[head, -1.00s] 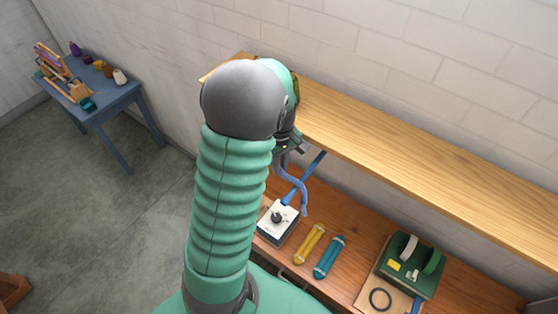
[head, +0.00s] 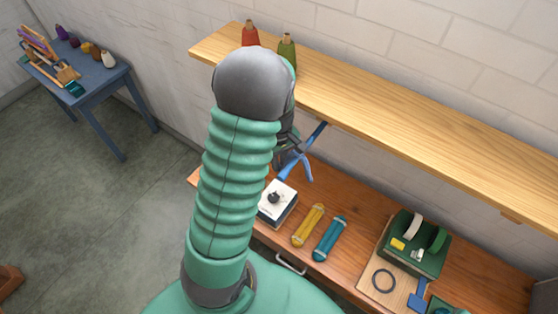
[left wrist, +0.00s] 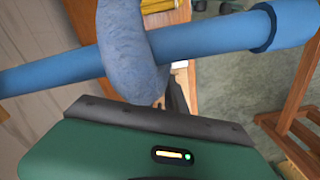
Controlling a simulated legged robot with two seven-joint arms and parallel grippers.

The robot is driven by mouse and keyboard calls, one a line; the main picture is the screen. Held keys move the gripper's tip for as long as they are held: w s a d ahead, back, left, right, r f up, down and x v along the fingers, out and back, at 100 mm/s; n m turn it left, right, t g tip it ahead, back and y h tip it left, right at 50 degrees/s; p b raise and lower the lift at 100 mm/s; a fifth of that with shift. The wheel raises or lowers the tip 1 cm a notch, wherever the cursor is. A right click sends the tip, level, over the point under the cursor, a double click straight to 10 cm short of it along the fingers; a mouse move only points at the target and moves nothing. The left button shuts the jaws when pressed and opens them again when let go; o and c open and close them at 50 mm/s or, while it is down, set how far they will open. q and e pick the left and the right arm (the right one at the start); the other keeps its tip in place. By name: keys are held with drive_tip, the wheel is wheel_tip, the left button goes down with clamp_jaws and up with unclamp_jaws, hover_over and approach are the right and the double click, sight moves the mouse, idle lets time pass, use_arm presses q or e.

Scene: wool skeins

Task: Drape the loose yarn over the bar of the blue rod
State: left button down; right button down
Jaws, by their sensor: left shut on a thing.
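The loose yarn is a thick, fuzzy blue-grey strand (head: 296,166). In the left wrist view the yarn (left wrist: 133,55) lies across the blue rod's bar on the camera's side, very close to it or touching. The bar (left wrist: 60,72) runs across the whole left wrist view, with a wider sleeve at the right. In the head view the rod (head: 317,134) shows as a short slanting piece below the shelf. My left gripper (head: 287,148) is shut on the yarn beside the bar; its fingertips are mostly hidden by my arm. My right gripper is out of view.
A wooden shelf (head: 400,135) overhangs the workbench (head: 352,207); two cone spools (head: 287,48) stand on it. A white box with a knob (head: 278,203), yellow (head: 308,225) and teal skeins (head: 330,239), and a green device (head: 416,243) occupy the bench.

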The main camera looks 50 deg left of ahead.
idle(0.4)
use_arm(q)
drive_tip(key=shift+c, duration=1.4)
unclamp_jaws()
drive_tip(key=shift+r, duration=0.15)
wheel_tip(320, 180, up, 5)
drive_tip(key=p, duration=0.5)
drive_tip(key=shift+r, duration=0.15)
